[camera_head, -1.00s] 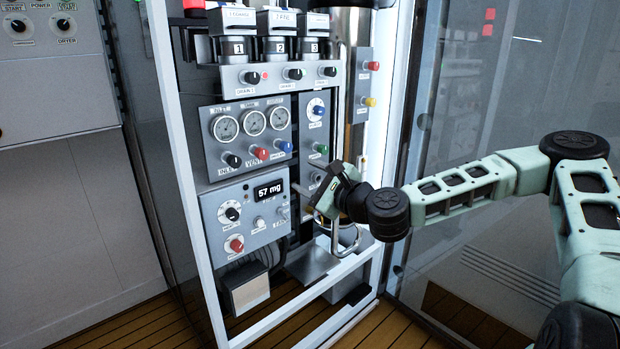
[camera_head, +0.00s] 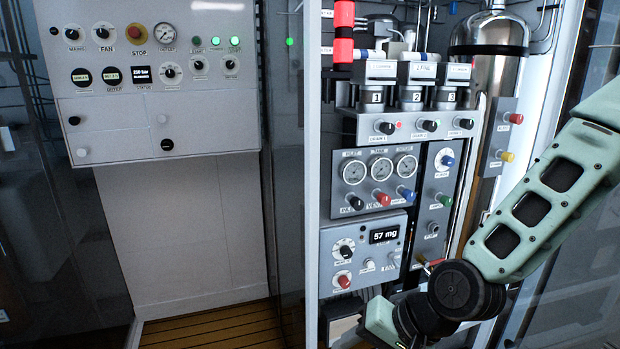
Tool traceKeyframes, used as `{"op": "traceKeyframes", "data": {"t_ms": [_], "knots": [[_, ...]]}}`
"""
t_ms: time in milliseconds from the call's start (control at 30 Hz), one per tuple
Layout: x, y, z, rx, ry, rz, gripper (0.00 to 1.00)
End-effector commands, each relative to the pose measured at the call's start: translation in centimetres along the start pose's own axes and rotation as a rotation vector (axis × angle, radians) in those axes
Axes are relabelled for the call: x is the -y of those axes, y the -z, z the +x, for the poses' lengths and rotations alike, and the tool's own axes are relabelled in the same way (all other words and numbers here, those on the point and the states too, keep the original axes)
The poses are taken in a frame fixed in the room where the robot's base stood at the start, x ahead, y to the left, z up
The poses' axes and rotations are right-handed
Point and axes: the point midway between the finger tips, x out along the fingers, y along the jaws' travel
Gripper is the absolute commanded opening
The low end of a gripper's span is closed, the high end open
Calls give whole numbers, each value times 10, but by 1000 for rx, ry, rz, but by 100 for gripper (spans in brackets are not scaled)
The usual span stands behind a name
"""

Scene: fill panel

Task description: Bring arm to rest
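My arm comes in from the right edge, with a pale green link (camera_head: 545,195) and a black wrist joint (camera_head: 458,290) in front of the lower right of the panel rack. My gripper's pale green body (camera_head: 382,318) shows at the bottom of the view, below the 57 mg display box (camera_head: 368,250). Its fingertips are not clearly seen, and I cannot tell whether it is open or holds anything. The arm hides the lower part of the rack.
The fill panel has three gauges (camera_head: 381,168), coloured knobs and numbered filter units (camera_head: 410,95). A silver cylinder (camera_head: 490,60) stands on its right. A wall control panel (camera_head: 150,75) is at left, above a bare pale wall (camera_head: 185,225). The white frame post (camera_head: 312,150) is between them.

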Motion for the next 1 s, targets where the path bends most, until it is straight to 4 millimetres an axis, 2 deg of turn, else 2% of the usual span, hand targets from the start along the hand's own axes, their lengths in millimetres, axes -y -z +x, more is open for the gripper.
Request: {"op": "traceKeyframes", "data": {"t_ms": [100, 167, 300, 400, 533, 700, 1000], "knots": [[1, -30, -31, 72, -173, -239, 50], [0, -43, -48, 108, -249, -346, 50], [6, -70, -96, 186, -388, -565, 50], [11, -88, -131, 237, -451, -687, 50], [17, -108, -165, 293, -489, -795, 50], [18, -121, -186, 334, -503, -858, 50], [18, -122, -187, 340, -504, -864, 50]]}}
